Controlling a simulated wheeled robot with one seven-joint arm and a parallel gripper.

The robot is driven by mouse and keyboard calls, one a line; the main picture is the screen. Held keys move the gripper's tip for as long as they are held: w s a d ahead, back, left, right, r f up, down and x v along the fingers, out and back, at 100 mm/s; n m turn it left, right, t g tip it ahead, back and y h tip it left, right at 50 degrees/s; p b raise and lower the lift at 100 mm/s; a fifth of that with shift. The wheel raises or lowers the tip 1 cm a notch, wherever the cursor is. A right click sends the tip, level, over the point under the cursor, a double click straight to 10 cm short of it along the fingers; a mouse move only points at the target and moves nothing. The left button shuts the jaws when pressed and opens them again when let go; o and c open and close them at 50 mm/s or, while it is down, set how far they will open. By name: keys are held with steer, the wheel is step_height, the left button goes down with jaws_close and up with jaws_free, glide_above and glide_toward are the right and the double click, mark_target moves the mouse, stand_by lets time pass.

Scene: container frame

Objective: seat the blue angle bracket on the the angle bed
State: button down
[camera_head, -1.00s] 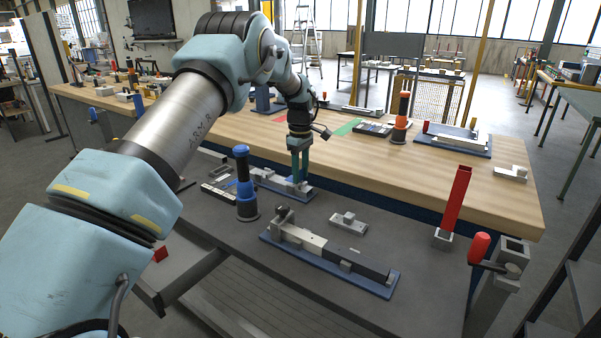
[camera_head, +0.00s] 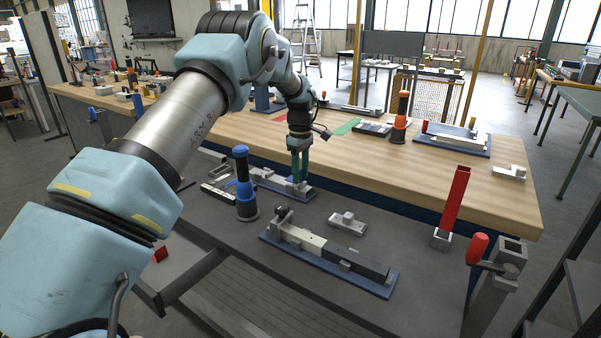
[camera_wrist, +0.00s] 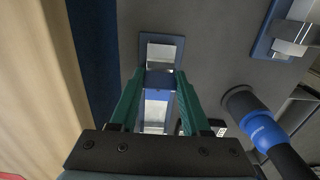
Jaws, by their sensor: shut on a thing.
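My gripper (camera_head: 300,178) points straight down over the blue-based fixture at the back of the grey table, seemingly the angle bed (camera_head: 269,184). In the wrist view its green fingers (camera_wrist: 160,76) are closed on a small blue piece, the blue angle bracket (camera_wrist: 158,80). The bracket is mostly hidden by the fingers in the head view. The fixture's blue plate with a pale metal block shows just beyond the fingertips in the wrist view (camera_wrist: 143,37). I cannot tell whether the bracket touches the bed.
A blue-and-black upright post (camera_head: 246,188) stands close left of the fixture. A second blue-based fixture (camera_head: 386,288) with light and dark blocks lies nearer. A small metal block (camera_head: 348,223) sits between. The wooden bench (camera_head: 420,175) edges the table behind.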

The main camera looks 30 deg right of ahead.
steer(key=shift+f, duration=0.6)
stand_by(0.3)
jaws_free()
stand_by(0.5)
steer(key=shift+r, duration=0.2)
step_height(320, 180, up, 7)
steer(key=p, duration=0.4)
stand_by(0.4)
steer(key=shift+f, duration=0.15)
